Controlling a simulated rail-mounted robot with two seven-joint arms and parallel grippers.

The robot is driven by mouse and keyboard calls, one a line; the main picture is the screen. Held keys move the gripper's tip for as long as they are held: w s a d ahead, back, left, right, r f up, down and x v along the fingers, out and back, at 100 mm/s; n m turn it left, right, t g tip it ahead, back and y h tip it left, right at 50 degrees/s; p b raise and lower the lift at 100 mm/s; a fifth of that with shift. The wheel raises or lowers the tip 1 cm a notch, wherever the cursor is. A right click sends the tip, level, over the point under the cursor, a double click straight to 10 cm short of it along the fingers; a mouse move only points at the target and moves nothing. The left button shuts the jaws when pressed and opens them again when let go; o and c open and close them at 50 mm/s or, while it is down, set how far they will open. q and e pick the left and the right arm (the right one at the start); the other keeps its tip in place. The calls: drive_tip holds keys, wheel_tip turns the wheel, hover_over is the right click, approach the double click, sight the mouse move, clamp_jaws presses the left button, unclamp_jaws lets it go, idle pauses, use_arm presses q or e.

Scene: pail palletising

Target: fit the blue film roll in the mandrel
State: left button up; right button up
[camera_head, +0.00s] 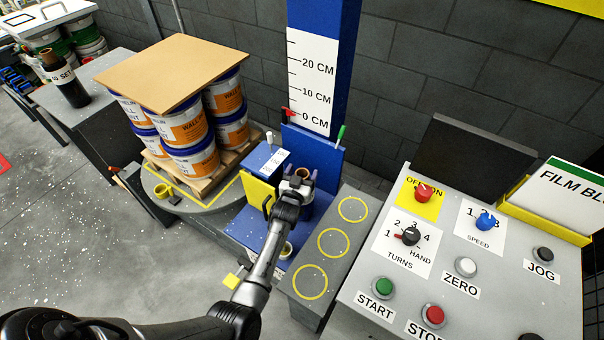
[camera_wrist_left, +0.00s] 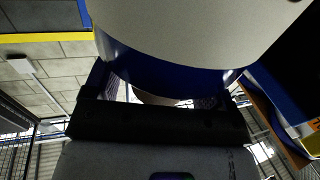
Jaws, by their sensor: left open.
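My left gripper (camera_head: 300,180) reaches into the blue film carriage (camera_head: 262,228) beside the mast, with its jaws open. A brown tube end (camera_head: 303,172) shows between its fingertips. In the left wrist view the fingers stand on either side of the blue film roll (camera_wrist_left: 165,72), whose dark blue side lies very close; a pale grey round surface fills the top. Most of the roll is hidden by my gripper and arm in the head view. A second brown ring (camera_head: 287,248) sits low on the carriage, perhaps the mandrel's lower seat; I cannot tell whether the roll is seated. My right gripper is not in view.
A grey bench (camera_head: 328,262) with yellow circles stands right of the carriage, its circles empty. The control console (camera_head: 460,270) is at right. The pail stack under a brown board (camera_head: 172,70) stands left on the turntable. A black roll (camera_head: 65,82) stands on the left bench.

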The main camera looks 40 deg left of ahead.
use_arm(q)
drive_tip(key=shift+s+d+f, duration=0.1)
drive_tip(key=shift+s+f, duration=0.05)
drive_tip(key=shift+f, duration=0.1)
drive_tip(key=p+v, duration=0.3)
drive_tip(key=v, duration=1)
drive_tip(key=shift+s+p, duration=0.35)
drive_tip(key=shift+d+r, duration=0.1)
